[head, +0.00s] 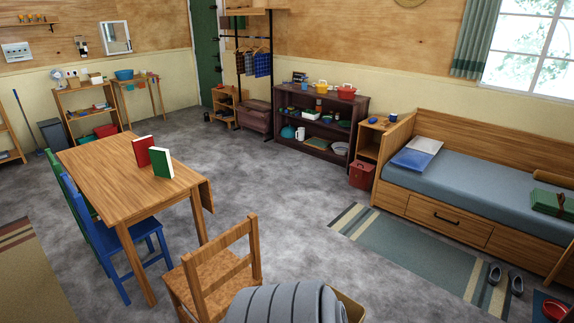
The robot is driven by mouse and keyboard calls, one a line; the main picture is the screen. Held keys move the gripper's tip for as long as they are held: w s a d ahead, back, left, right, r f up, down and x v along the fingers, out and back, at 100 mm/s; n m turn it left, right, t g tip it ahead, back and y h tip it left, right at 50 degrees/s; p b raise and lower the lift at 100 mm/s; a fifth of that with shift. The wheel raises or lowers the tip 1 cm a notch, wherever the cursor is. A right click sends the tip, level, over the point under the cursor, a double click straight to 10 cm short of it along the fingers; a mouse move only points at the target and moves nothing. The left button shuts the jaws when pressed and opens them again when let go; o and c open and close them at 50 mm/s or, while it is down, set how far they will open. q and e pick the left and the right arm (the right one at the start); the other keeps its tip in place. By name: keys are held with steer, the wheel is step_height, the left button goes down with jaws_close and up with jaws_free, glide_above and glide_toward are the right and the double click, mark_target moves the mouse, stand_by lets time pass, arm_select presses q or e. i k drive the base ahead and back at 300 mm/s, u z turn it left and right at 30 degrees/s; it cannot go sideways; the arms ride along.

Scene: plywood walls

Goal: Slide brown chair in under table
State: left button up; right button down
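The brown wooden chair (221,265) stands in the lower middle of the head view, at the near end of the table. Neither of my grippers shows in the head view.
A blue chair (96,232) and a green chair (68,191) stand at the table's left side. A grey striped rounded thing (285,304) is close at the bottom edge, beside the brown chair. Open grey floor (272,190) lies between the table and the bed (470,184).

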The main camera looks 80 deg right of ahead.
mark_target(208, 279)
steer(key=z, duration=1.75)
steer(key=i, duration=1.65)
